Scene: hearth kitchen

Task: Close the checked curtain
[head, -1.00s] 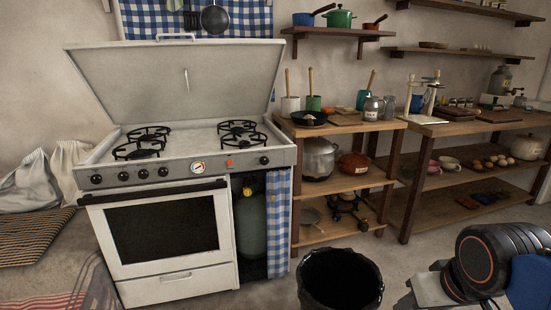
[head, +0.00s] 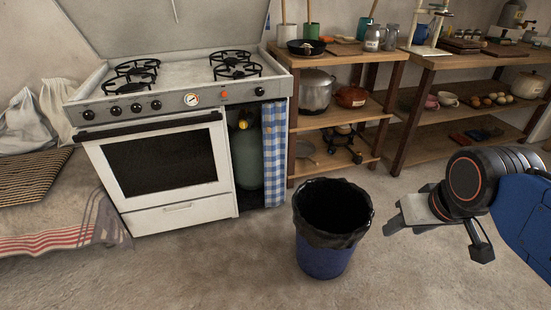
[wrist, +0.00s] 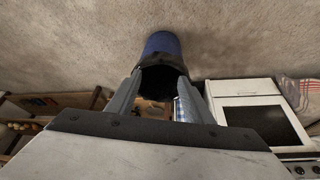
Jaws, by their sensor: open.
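The blue-and-white checked curtain (head: 274,152) hangs bunched in a narrow strip at the right side of the opening beside the stove. A green gas cylinder (head: 247,158) stands uncovered to its left. A strip of the curtain also shows in the wrist view (wrist: 184,108), partly hidden by a finger. My gripper (head: 437,238) is at the right of the head view, well apart from the curtain, with the bin between them in the picture. Its two fingers stand apart in the wrist view (wrist: 158,100), with nothing held.
A blue bin (head: 325,258) with a black liner stands on the floor in front of the curtain. The white stove (head: 160,165) is left of the opening. A wooden shelf unit (head: 335,110) with pots is close on the right. Floor is clear in front of the stove.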

